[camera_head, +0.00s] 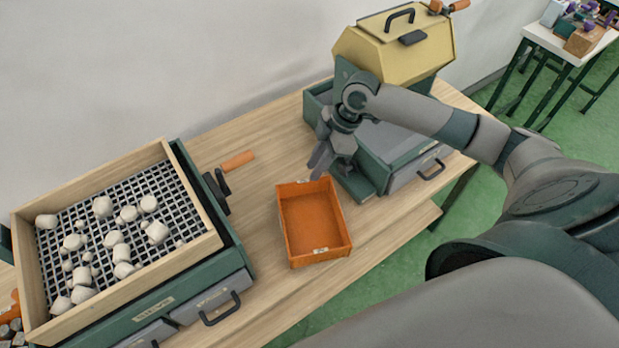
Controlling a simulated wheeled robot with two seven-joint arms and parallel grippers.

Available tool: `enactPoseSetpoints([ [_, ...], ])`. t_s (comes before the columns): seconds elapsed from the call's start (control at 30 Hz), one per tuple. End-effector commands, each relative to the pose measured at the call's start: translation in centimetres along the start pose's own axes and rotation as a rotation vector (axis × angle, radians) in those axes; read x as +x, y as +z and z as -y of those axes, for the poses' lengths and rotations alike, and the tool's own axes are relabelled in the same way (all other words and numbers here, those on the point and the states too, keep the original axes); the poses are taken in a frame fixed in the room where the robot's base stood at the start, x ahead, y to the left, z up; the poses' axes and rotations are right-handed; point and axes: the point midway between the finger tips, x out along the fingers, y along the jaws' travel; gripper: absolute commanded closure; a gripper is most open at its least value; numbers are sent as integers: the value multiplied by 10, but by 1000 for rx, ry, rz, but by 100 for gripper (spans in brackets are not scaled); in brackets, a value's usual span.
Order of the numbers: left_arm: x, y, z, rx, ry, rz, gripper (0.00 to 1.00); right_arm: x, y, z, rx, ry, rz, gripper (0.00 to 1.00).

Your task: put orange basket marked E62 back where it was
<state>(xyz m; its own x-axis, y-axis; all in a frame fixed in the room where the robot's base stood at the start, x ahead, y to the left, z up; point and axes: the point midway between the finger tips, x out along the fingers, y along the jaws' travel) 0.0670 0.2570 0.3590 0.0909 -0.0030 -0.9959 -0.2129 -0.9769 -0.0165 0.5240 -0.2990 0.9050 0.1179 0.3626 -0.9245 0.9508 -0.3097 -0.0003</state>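An orange basket (289,232) sits on the wooden bench, open side up and looking empty. It has a small pale label on its front wall, too small to read. My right gripper (323,172) points down at the basket's back rim, in front of the green machine. Its fingers are close to or touching that rim; I cannot tell which, nor whether they are open or shut. My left gripper is not in view.
The green machine (402,168) with a yellow hopper (400,55) stands behind the basket. A sieve box (190,198) with white lumps stands at left, its orange-handled crank (238,161) towards the basket. Bare bench (262,205) lies between. A side table (545,38) stands far right.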

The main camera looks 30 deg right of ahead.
Motion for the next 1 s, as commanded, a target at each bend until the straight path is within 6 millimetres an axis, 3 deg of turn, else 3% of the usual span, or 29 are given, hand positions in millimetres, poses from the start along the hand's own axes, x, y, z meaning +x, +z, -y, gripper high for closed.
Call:
enactPoseSetpoints([
  [0.3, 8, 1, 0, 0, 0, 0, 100, -32, 0, 0, 0, 0, 0, 78],
  [1.0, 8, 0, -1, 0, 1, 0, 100, -34, 0, 0, 0, -1, 0, 78],
])
